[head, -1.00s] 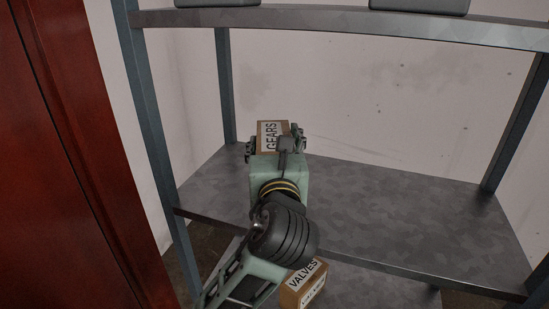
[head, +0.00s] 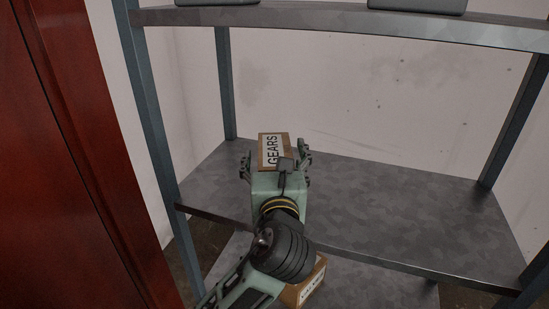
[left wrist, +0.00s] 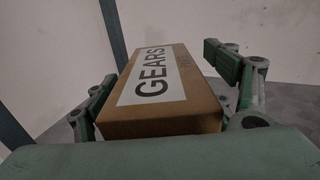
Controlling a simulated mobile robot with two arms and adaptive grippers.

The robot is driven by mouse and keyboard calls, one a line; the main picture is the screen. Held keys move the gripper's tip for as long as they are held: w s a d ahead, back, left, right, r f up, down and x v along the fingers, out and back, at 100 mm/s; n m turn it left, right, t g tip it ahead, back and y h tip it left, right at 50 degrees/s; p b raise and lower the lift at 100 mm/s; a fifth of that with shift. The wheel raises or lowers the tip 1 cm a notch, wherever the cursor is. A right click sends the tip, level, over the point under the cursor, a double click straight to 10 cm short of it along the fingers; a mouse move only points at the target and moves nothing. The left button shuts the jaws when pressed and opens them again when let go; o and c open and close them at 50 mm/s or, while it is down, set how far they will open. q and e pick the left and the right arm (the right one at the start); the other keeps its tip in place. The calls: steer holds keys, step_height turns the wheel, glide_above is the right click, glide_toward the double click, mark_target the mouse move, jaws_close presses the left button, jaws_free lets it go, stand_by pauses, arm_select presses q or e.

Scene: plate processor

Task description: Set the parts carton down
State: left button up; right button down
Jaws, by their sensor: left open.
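The parts carton (head: 267,150) is a brown box with a white label reading GEARS. It rests on the left part of the grey middle shelf (head: 390,215), near the back. My left gripper (head: 276,160) is open, with one finger on each side of the carton. In the left wrist view the carton (left wrist: 165,90) lies between the spread fingers (left wrist: 165,95), and a gap shows on the right side. The carton's underside and far end are hidden. My right gripper is in neither view.
A second brown carton (head: 307,284) sits on the lower shelf, partly behind my arm. Grey items (head: 416,5) stand on the upper shelf (head: 340,22). Blue-grey posts (head: 150,120) frame the rack, and a dark red panel (head: 70,160) stands at left. The middle shelf's right side is clear.

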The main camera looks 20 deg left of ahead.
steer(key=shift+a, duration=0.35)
arm_select(q)
steer(key=shift+r, duration=0.2)
steer(key=b+v, duration=0.4)
steer(key=v, duration=0.8)
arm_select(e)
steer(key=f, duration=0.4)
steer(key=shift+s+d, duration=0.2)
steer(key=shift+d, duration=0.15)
arm_select(q)
steer(key=shift+f, duration=0.1)
